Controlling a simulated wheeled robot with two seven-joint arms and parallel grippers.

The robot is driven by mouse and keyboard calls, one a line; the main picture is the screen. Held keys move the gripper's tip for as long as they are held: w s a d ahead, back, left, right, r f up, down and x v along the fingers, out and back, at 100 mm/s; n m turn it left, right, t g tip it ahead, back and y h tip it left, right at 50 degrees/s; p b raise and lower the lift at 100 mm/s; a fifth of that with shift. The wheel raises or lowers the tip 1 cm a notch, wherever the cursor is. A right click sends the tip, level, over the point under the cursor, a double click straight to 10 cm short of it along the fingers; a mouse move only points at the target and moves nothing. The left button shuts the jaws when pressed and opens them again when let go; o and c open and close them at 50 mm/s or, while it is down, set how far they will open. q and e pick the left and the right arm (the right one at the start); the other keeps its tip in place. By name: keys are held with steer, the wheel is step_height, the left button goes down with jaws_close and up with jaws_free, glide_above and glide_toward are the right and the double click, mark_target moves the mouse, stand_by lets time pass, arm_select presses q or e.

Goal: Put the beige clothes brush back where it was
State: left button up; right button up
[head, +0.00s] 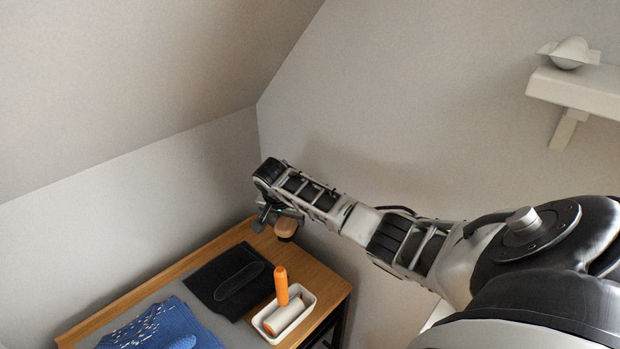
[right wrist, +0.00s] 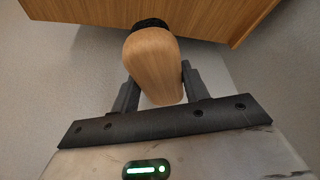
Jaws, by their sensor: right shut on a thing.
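The beige clothes brush (head: 286,228), a wooden oval body with dark bristles, is held by my right gripper (head: 275,216) over the far right corner of the table. In the right wrist view the brush (right wrist: 152,60) sits between the two fingers of the right gripper (right wrist: 158,80), which is shut on it; dark bristles show at its far end. A black mat (head: 207,281) lies on the table, left of and nearer than the brush, with a long rounded outline (head: 238,281) marked on it. My left gripper is not in view.
A white tray (head: 312,297) holds a white roller with an upright orange handle (head: 281,286), right of the mat. Blue speckled cloth (head: 165,326) lies at the front left. The wooden table edge (head: 240,229) runs along the wall. A shelf (head: 580,90) is at upper right.

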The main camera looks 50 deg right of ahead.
steer(key=s+a+r+n+t+y, duration=0.2)
steer(key=s+n, duration=0.6)
steer(key=s, duration=0.2)
steer(key=shift+n+y, duration=0.3)
steer(key=f, duration=0.5)
steer(key=shift+a+f, duration=0.25)
steer(key=shift+f, duration=0.05)
step_height(320, 180, down, 4)
steer(key=shift+r, duration=0.1)
steer(key=shift+f, duration=0.4)
steer(key=o, duration=1)
steer(key=shift+f, duration=0.1)
steer(key=shift+c, duration=0.2)
